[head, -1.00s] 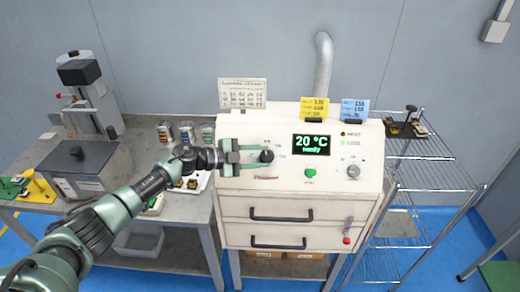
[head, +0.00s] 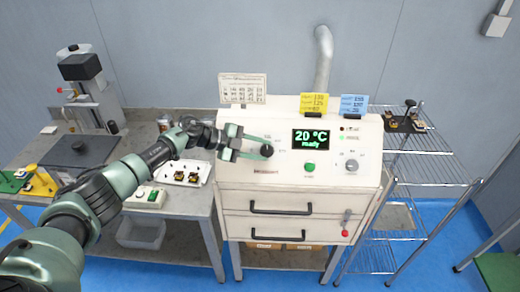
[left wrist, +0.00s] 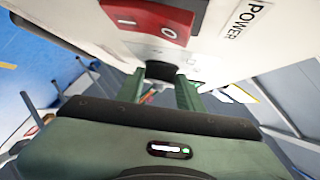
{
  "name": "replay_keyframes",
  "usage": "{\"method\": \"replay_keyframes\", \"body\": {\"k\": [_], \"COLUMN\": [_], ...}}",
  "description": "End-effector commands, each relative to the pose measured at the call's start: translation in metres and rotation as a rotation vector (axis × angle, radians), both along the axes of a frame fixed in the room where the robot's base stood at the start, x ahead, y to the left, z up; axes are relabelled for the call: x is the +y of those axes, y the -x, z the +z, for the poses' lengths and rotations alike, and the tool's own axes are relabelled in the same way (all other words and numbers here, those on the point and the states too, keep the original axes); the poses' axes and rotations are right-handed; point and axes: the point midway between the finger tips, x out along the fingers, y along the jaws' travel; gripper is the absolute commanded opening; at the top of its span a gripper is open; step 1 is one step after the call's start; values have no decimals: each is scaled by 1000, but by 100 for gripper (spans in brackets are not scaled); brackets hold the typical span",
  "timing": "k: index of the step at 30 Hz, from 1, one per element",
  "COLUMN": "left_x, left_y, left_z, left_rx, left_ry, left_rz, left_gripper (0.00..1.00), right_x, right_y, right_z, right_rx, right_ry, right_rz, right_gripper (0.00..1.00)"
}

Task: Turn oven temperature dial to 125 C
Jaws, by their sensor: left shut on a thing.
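The white oven (head: 232,172) stands in the middle of the head view. Its black temperature dial (head: 267,150) is on the left of the sloped front panel. My left gripper (head: 263,149) is shut on this dial, one finger above and one below. The left wrist view shows the dark dial (left wrist: 161,71) between the finger ends. The dial's pointer and most of its scale are too small or covered to read. My right gripper is not in view.
A green button (head: 309,168) and a grey knob (head: 351,165) sit right of the dial. A red power switch (left wrist: 150,18) is close to my left gripper. A bench (head: 190,206) stands left and a wire rack (head: 425,168) right.

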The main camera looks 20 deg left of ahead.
Motion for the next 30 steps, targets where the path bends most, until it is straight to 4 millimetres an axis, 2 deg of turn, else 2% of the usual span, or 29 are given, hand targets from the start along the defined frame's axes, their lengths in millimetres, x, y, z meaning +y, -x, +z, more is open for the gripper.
{"method": "replay_keyframes", "body": {"k": [1, 2, 4, 14, 17, 24, 30], "left_x": [-1, -1, -1, 1, 8, 39, 55], "left_y": [1, 1, 1, 1, 4, 25, 36], "left_z": [-1, -1, -1, 0, 2, 19, 30], "left_rx": [3, 3, 3, 1, 0, 1, 3], "left_ry": [0, 1, 1, 0, -1, -2, -1], "left_rz": [-1, -1, -1, 0, 1, 1, -1], "left_gripper": [0, 40, 59, 59, 59, 59, 59], "right_x": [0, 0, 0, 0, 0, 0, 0], "right_y": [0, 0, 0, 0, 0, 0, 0], "right_z": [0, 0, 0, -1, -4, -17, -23], "right_rx": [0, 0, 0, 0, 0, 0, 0], "right_ry": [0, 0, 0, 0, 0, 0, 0], "right_rz": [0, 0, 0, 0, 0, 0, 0], "right_gripper": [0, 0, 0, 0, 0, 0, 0]}}
